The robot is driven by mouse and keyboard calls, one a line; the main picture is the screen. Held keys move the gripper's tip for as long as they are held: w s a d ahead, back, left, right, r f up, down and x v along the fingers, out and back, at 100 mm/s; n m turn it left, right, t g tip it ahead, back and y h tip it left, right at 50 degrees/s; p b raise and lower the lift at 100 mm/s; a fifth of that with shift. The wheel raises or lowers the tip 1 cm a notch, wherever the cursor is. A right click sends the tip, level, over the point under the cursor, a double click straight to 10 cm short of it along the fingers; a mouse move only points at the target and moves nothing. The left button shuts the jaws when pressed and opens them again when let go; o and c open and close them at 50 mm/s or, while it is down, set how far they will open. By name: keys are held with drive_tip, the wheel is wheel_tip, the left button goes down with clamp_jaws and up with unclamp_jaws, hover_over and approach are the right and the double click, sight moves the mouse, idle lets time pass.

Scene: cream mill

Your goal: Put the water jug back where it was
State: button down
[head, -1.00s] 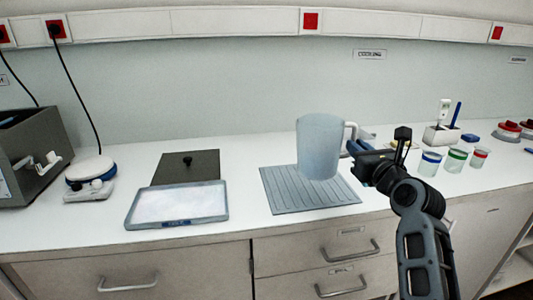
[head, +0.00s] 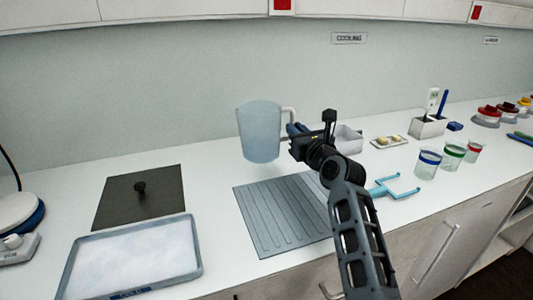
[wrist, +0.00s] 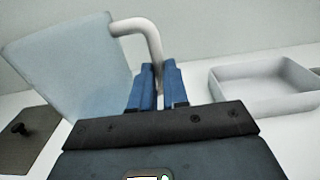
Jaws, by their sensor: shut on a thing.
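The water jug (head: 259,132) is a pale blue, translucent pitcher with a whitish handle on its right side. My gripper (head: 293,138) is shut on the jug's handle, and the jug hangs upright in the head view, seemingly over the counter behind the grey ribbed mat (head: 272,222). In the wrist view the blue fingers (wrist: 158,88) close around the lower part of the handle, and the jug (wrist: 70,70) fills the upper left. I cannot tell for certain whether its base touches the counter.
A dark plate with a knob (head: 125,205) and a tray of white material (head: 128,262) lie left. A white open bin (wrist: 262,88) is right of my gripper. Banded beakers (head: 427,163), a light-blue forked piece (head: 395,187) and a small dish (head: 388,142) are farther right.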

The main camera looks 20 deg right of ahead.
drive_tip(key=shift+w+a+f+b, duration=0.25)
drive_tip(key=shift+w+a+f, duration=0.55)
drive_tip(key=shift+f, duration=0.5)
drive_tip(key=shift+w+a+f+b, duration=0.2)
drive_tip(key=shift+w+a+f, duration=0.35)
drive_tip(key=shift+w+f, duration=0.65)
drive_tip(key=shift+w+a+f+b, duration=0.25)
drive_tip(key=shift+w+a+f, duration=0.45)
drive_tip(key=shift+f, duration=0.75)
drive_tip(key=shift+f, duration=0.15)
drive_tip(key=c, duration=1.1)
unclamp_jaws()
drive_tip(key=shift+f, duration=0.1)
drive_tip(key=shift+r, duration=0.25)
drive_tip(key=s+p, duration=0.2)
drive_tip(key=s, duration=1)
drive_tip(key=shift+f, duration=0.1)
